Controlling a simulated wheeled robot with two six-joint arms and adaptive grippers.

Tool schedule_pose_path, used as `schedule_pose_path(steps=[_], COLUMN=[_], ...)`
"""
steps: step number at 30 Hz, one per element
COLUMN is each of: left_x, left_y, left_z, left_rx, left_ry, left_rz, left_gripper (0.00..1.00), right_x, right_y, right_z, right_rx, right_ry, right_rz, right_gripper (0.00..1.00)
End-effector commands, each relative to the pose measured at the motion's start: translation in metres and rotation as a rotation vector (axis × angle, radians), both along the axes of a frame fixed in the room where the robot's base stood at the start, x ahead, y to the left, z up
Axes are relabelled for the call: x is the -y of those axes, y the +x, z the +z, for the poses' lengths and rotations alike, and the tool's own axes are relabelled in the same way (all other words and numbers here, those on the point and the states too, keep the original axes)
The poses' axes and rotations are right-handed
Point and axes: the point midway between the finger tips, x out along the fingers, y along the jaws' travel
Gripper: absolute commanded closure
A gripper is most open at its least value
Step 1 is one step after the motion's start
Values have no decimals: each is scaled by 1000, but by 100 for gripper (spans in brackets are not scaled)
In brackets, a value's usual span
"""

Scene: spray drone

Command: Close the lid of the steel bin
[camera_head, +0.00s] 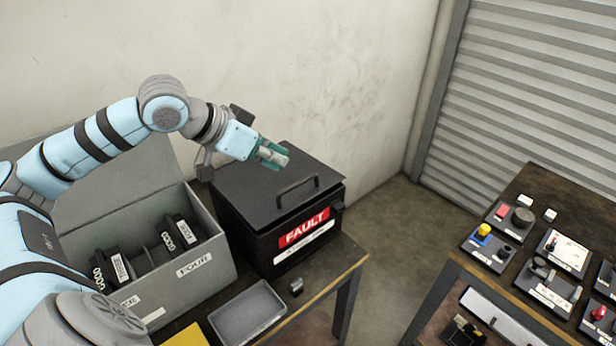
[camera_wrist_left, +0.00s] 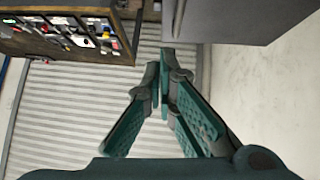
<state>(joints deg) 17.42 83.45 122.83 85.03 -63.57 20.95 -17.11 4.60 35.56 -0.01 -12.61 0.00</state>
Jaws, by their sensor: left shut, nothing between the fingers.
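A black steel bin (camera_head: 262,236) with a red FAULT label stands at the back right of the table. Its dark lid (camera_head: 240,190), with a bar handle (camera_head: 297,190), lies flat or nearly flat across the top; I cannot tell whether it is fully seated. My left gripper (camera_head: 273,154) is shut and empty, by the back part of the lid. I cannot tell whether it touches the lid. In the left wrist view its fingertips (camera_wrist_left: 166,62) are together, and a dark grey panel (camera_wrist_left: 245,20) shows at the top. My right gripper is not in view.
A grey box (camera_head: 205,262) with a raised lid (camera_head: 125,185) stands left of the bin, holding labelled dark items. A grey tray (camera_head: 248,312) and a small metal piece (camera_head: 296,286) lie in front. A second table (camera_head: 520,210) with several parts stands right, across open floor.

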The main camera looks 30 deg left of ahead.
Motion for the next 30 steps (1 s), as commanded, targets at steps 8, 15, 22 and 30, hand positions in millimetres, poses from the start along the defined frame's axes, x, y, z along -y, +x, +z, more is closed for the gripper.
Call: schedule_pose_path(steps=[8,15,22,30], left_x=[10,24,28,29], left_y=[19,51,55,54], left_z=[-15,-55,-93,-103], left_rx=[6,1,-5,-1], left_ry=[-11,-7,2,3], left_rz=[2,2,2,0], left_gripper=[100,100,100,100], right_x=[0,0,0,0], right_y=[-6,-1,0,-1], right_z=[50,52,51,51], right_rx=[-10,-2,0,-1], right_ry=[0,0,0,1], right_rz=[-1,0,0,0], right_gripper=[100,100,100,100])
